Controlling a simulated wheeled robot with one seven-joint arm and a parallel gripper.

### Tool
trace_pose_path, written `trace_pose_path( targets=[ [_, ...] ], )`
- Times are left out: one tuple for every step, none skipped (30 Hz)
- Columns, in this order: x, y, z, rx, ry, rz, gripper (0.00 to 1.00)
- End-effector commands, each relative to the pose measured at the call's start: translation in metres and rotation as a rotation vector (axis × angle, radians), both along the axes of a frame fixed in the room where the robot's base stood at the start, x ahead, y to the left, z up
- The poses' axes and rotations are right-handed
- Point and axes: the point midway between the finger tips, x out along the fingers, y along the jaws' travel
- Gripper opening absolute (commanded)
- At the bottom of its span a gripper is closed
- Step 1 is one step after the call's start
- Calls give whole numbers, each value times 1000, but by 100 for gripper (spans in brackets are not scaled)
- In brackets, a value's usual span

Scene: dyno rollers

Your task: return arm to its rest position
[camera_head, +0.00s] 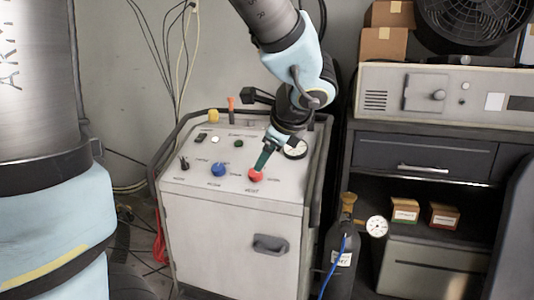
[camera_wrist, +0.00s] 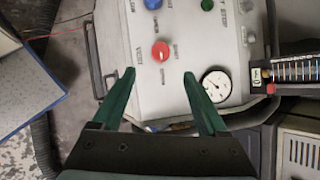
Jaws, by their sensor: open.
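My gripper (camera_wrist: 160,75) has green fingers and is open with nothing between them. In the head view my gripper (camera_head: 262,166) hangs over the top panel of the grey control cabinet (camera_head: 230,240), its fingertips close to the red knob (camera_head: 256,176). The red knob also shows in the wrist view (camera_wrist: 161,51), ahead of and between the fingertips; whether they touch it I cannot tell. My arm (camera_head: 295,65) reaches down from the top of the head view.
On the panel are a blue knob (camera_head: 218,170), a black switch (camera_head: 184,163) and a gauge (camera_head: 296,149). A gas bottle (camera_head: 342,250) stands right of the cabinet. A shelf unit (camera_head: 425,150) with boxes and a fan (camera_head: 474,28) is at the right. Cables hang behind.

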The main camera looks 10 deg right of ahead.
Motion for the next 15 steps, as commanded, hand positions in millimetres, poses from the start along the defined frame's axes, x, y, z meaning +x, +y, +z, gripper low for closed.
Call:
trace_pose_path(
  targets=[
    [0,1,0,-1,1,2,76],
    [0,2,-1,-5,4,9,76],
    [1,6,-4,-13,13,28,76],
    [1,10,-8,-26,25,52,76],
    [0,16,-13,-43,40,83,76],
    [0,26,-22,-74,66,141,76],
    [-1,35,-29,-103,90,198,76],
    [-3,45,-38,-139,116,262,76],
    [-6,60,-51,-193,152,362,76],
    [-9,71,-61,-240,179,446,76],
    [-13,82,-71,-289,205,536,76],
    [-18,95,-83,-357,235,659,76],
    [-21,104,-91,-408,253,751,76],
    [-25,113,-98,-458,268,839,76],
    [-30,122,-107,-519,284,951,76]
  ],
)
